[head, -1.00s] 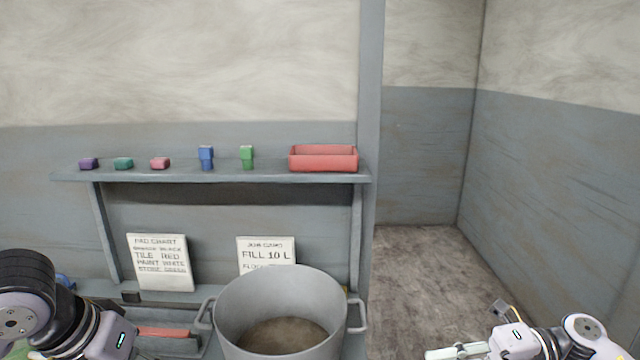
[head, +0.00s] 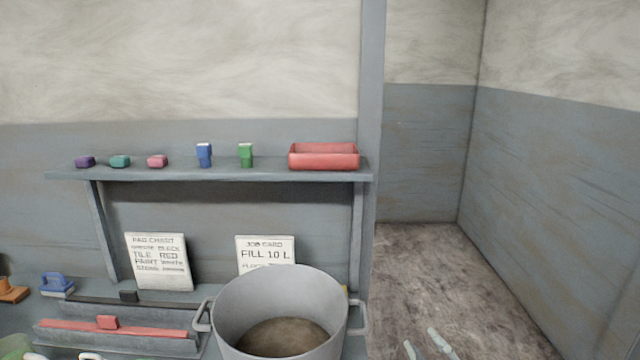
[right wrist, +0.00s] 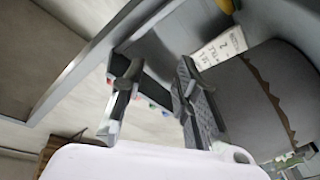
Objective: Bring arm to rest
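My right gripper (head: 426,347) shows at the bottom edge of the head view, right of the pot, over the bare floor. Its two fingertips are apart. In the right wrist view its two fingers (right wrist: 157,95) stand apart with nothing held between them. The rest of my right arm is below the head picture. My left arm is not clearly seen; pale shapes at the bottom left edge are cut off, and I cannot tell whether they are its fingertips.
A large grey pot (head: 282,312) stands below the shelf (head: 215,174). A red tray (head: 323,157), blocks and small bottles sit on the shelf. A pad chart (head: 158,261) and job card (head: 266,254) lean behind. Open floor (head: 430,265) lies to the right.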

